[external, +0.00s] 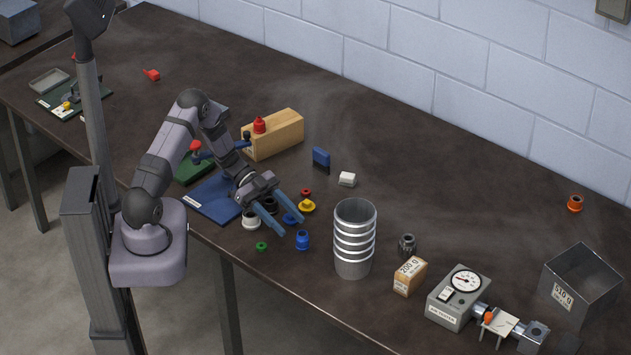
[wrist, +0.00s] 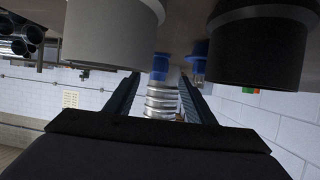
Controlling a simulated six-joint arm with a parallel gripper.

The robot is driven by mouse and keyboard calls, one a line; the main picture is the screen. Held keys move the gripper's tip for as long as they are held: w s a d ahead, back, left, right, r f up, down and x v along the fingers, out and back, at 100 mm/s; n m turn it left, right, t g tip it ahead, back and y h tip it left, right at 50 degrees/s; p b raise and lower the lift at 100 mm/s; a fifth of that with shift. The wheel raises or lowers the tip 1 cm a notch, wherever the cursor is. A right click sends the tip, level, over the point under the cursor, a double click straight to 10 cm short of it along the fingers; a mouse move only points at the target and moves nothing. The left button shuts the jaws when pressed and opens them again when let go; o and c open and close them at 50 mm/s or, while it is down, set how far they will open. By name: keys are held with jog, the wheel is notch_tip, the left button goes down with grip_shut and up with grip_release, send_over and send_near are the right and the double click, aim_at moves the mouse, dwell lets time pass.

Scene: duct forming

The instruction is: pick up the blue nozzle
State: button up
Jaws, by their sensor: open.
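Two small blue pieces show, and I cannot tell for sure which is the nozzle. A short blue cylinder with a narrower top (external: 302,240) stands on the table just beyond my fingertips. In the wrist view it (wrist: 160,68) is between the fingers' lines. A flanged blue piece (external: 291,218) stands beside my upper finger and is partly hidden by it. It shows right of centre in the wrist view (wrist: 200,52). My gripper (external: 293,229) is open and empty, held low with its fingers pointing toward the front right. The wrist picture is upside down.
A white cylinder (external: 251,222) and a black one (external: 270,205) stand close by the gripper. A yellow flanged piece (external: 307,206), a green ring (external: 261,246) and a ribbed metal duct (external: 354,240) are near. A wooden block (external: 273,136) stands behind. The table's right rear is mostly clear.

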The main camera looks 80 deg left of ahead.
aim_at(298, 234)
jog(key=p+x, duration=0.2)
jog(key=x, duration=0.2)
jog(key=shift+s+r, duration=0.1)
jog(key=shift+s, duration=0.05)
jog(key=shift+w+d+f, duration=0.4)
jog(key=shift+d, duration=0.05)
jog(key=c, duration=1.1)
